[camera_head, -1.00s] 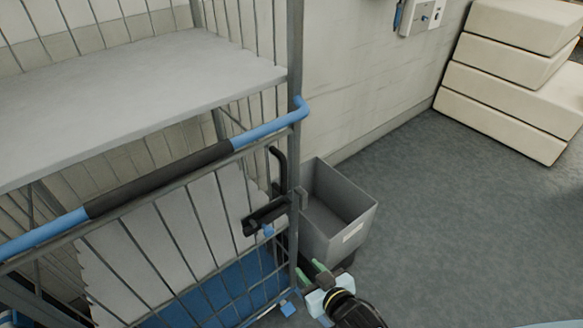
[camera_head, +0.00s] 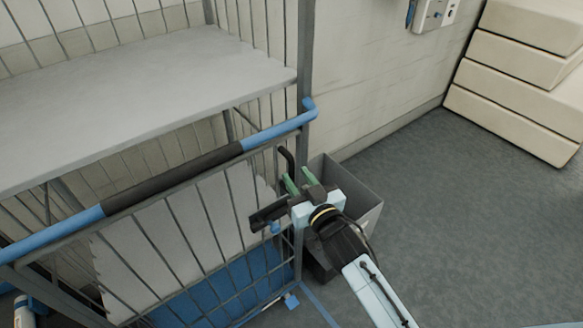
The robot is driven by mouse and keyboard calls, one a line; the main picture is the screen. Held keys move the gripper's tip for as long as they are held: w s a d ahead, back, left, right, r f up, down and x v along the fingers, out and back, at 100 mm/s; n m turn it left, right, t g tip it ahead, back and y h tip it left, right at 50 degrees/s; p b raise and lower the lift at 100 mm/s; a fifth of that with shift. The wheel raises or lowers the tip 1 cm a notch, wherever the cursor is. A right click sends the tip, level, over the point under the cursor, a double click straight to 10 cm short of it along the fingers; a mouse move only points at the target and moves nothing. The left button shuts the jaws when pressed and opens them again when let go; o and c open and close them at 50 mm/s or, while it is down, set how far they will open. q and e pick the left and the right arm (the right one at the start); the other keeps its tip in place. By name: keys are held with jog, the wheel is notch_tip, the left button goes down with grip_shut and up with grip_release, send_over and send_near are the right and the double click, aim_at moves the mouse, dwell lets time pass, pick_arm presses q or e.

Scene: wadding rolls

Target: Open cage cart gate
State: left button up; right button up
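The cage cart gate (camera_head: 190,228) is a wire mesh panel at the left and centre, and it looks closed against the corner post. A blue handle bar (camera_head: 268,133) with a black grip (camera_head: 175,179) runs along its top.
A grey bin (camera_head: 362,187) stands behind my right gripper, against the wall. Cream foam blocks (camera_head: 515,105) are stacked at the upper right. A grey shelf (camera_head: 140,98) sits inside the cart. The grey floor (camera_head: 470,230) on the right is clear.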

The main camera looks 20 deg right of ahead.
aim_at(293, 171)
jog(key=shift+w+a, duration=0.15)
jog(key=shift+w, duration=0.85)
jog(key=shift+w+a, duration=0.15)
jog(key=shift+w, duration=0.8)
jog(key=shift+c, duration=0.3)
grip_shut()
